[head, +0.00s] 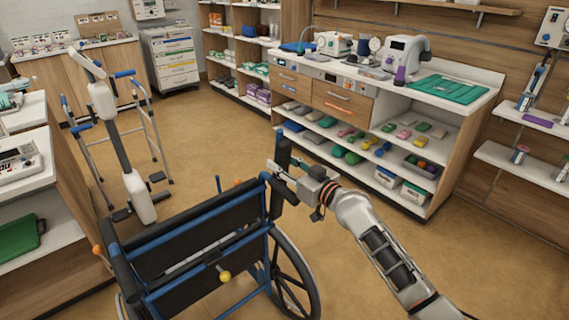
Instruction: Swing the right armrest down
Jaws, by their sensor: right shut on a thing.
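The wheelchair (198,250) stands in the lower left, seen from behind, with a blue frame and dark backrest. Its right armrest (283,149) is a dark pad standing raised, close to upright, beside the top right of the backrest. My right gripper (283,171) reaches in from the lower right and is shut on the armrest, partly covering it. The armrest's lower end by the backrest post is partly hidden. My left gripper is not in view.
A cabinet (325,95) with devices on top and stocked shelves stands behind. A walker (150,125) and a white and dark upright stand (139,198) are beyond the wheelchair at left. A side unit (62,215) is close on the left. Floor (480,270) is clear at right.

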